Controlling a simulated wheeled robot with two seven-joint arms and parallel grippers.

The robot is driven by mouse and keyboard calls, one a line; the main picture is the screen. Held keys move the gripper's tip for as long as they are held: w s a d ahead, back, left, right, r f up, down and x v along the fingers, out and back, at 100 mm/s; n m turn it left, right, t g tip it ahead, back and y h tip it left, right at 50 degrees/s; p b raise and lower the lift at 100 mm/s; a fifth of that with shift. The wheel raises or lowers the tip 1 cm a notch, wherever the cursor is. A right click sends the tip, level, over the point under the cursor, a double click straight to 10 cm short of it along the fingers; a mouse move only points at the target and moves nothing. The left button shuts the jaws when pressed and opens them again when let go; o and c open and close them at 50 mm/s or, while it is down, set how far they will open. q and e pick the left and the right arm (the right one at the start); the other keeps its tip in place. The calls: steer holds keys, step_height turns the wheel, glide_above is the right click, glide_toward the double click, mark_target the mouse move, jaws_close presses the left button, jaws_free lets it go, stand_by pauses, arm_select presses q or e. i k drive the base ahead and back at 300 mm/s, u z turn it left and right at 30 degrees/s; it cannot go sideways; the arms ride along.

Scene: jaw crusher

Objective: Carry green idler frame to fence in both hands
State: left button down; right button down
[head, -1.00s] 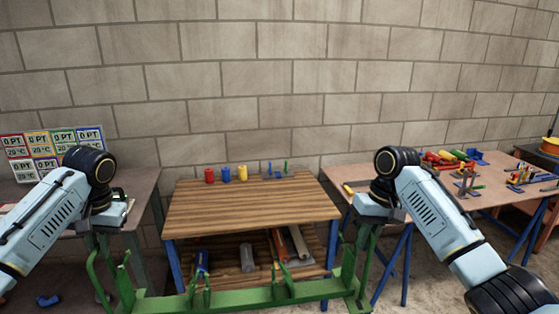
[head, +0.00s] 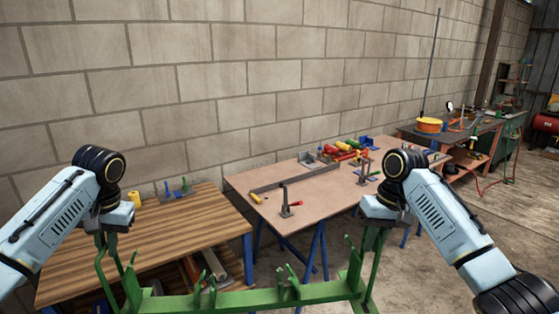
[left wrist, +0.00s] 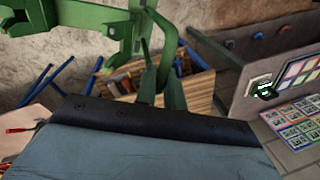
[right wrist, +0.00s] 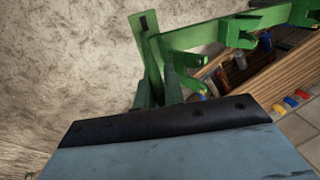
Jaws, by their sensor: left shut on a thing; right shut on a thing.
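The green idler frame (head: 240,300) spans the bottom of the head view, with an upright at each end and several short prongs between. My left gripper (head: 108,232) is shut on its left upright; my right gripper (head: 376,222) is shut on its right upright. The frame hangs in front of the tables, roughly level. It also shows in the left wrist view (left wrist: 100,20) and in the right wrist view (right wrist: 205,35). I see no fence in these frames.
A wooden workbench (head: 185,225) stands ahead on the left, close behind the frame. A pinkish table (head: 320,198) with blue trestle legs and tools stands to its right. A block wall (head: 230,90) runs behind.

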mark_target(310, 186)
steer(key=z, duration=0.45)
steer(key=i, duration=0.45)
steer(key=z, duration=0.85)
steer(key=i, duration=0.75)
steer(key=z, duration=0.25)
steer(key=i, duration=1.6)
steer(key=u, duration=0.7)
steer(key=i, duration=0.6)
steer(key=u, duration=1.15)
steer(key=i, duration=0.55)
steer(key=u, duration=0.55)
